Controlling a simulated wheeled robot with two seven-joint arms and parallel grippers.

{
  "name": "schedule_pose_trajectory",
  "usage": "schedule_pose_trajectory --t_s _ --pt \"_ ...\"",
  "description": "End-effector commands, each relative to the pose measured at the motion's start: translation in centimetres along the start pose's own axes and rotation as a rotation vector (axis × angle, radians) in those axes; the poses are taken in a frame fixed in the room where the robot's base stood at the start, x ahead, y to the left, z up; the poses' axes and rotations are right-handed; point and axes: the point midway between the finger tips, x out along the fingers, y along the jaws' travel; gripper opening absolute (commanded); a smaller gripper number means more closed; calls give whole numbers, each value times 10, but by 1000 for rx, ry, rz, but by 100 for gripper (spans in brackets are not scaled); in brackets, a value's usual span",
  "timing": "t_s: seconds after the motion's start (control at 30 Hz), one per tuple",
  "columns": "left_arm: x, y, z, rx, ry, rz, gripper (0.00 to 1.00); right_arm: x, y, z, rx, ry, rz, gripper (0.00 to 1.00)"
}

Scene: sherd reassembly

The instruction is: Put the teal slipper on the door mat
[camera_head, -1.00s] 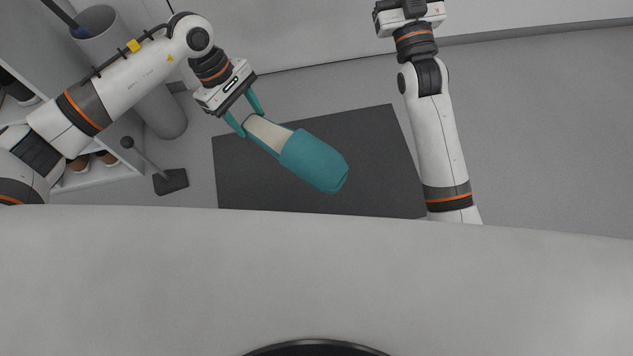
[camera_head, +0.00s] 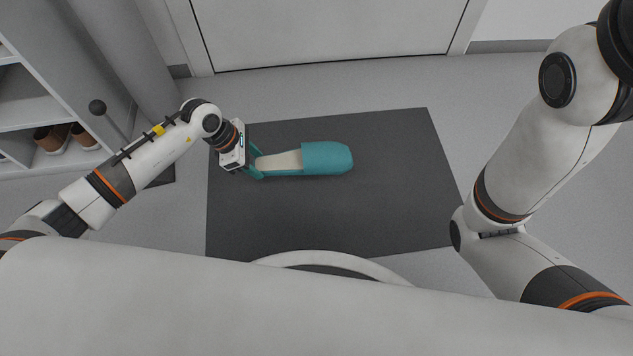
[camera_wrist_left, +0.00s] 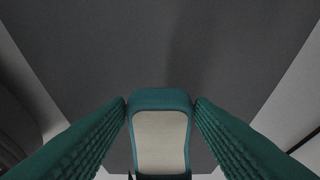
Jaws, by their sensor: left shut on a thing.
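The teal slipper (camera_head: 327,158) with a cream insole is held at its heel end by my left gripper (camera_head: 257,160), toe pointing right. It is over the dark grey door mat (camera_head: 390,215) in the head view; I cannot tell whether its sole touches the mat. In the left wrist view, the slipper (camera_wrist_left: 160,140) lies between the two teal ribbed fingers of the gripper (camera_wrist_left: 160,104), with the mat (camera_wrist_left: 160,45) behind it. My right arm shows at the right of the head view, but its gripper is out of frame.
A shelf (camera_head: 35,112) with brown shoes (camera_head: 60,137) stands at the left. A white door (camera_head: 330,30) is at the back. The mat's right half is clear.

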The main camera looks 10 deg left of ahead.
Motion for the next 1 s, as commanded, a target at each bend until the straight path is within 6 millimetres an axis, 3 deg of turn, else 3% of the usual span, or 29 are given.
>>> schedule_pose_trajectory --t_s 0.17,0.47,0.67,0.83,1.0 --pt "5 0 2 -3 1 -1 24 -3 1 3 0 -5 0 0" --pt "54 0 22 -3 2 0 24 -41 9 15 0 -2 0 0" --pt "66 0 27 0 1 -1 24 -51 11 19 0 -2 0 0" --pt "89 0 37 -2 1 0 24 -70 14 26 0 -3 1 0" --pt "93 0 39 -1 1 -1 24 -72 15 26 0 -1 0 0"
